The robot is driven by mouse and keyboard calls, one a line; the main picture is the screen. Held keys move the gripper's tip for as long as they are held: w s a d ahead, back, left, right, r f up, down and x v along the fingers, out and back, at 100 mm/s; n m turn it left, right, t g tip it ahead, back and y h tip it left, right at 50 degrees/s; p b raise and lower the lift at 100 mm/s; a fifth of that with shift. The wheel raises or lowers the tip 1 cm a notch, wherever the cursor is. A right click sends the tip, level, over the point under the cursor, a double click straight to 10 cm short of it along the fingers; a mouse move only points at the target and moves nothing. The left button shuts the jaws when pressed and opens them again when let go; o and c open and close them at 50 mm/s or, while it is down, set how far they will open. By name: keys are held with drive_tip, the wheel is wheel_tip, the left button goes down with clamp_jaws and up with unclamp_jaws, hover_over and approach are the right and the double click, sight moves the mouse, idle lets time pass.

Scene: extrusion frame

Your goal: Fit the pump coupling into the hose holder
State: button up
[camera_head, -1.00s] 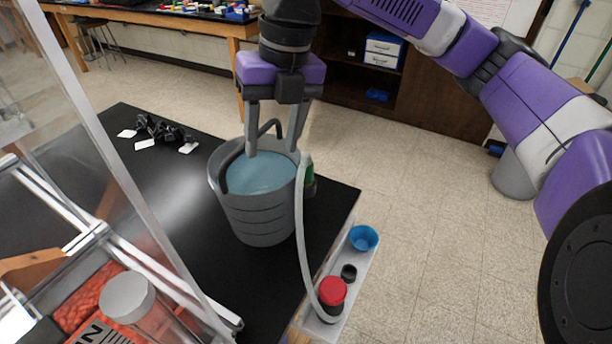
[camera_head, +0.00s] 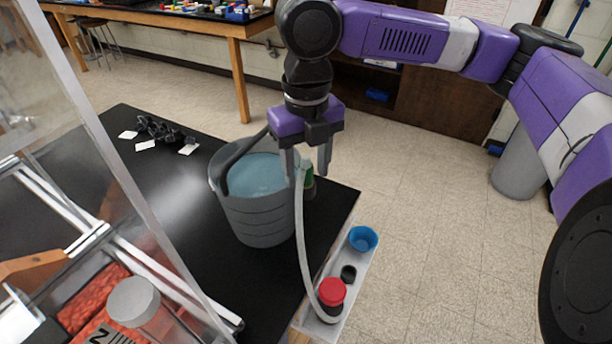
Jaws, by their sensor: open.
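A pale hose (camera_head: 300,230) runs from beside the bucket's right rim down to a red-capped black fitting (camera_head: 331,293) on a narrow light shelf. A green and dark piece (camera_head: 308,178) stands behind the hose's upper end, partly hidden by the hose and my fingers. I cannot tell for certain which part is the pump coupling and which is the hose holder. My gripper (camera_head: 308,170) is open, pointing down, with its fingers around or just above the hose top and green piece. Contact cannot be judged from this view.
A grey bucket (camera_head: 260,218) of bluish water, with a dark curved bar at its rim, stands left of my gripper on the black table (camera_head: 180,225). A blue cup (camera_head: 363,238) and a small black ring (camera_head: 348,273) sit on the shelf. A clear panel (camera_head: 130,190) rises at left.

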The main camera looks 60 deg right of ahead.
clamp_jaws()
drive_tip(key=shift+r, duration=0.15)
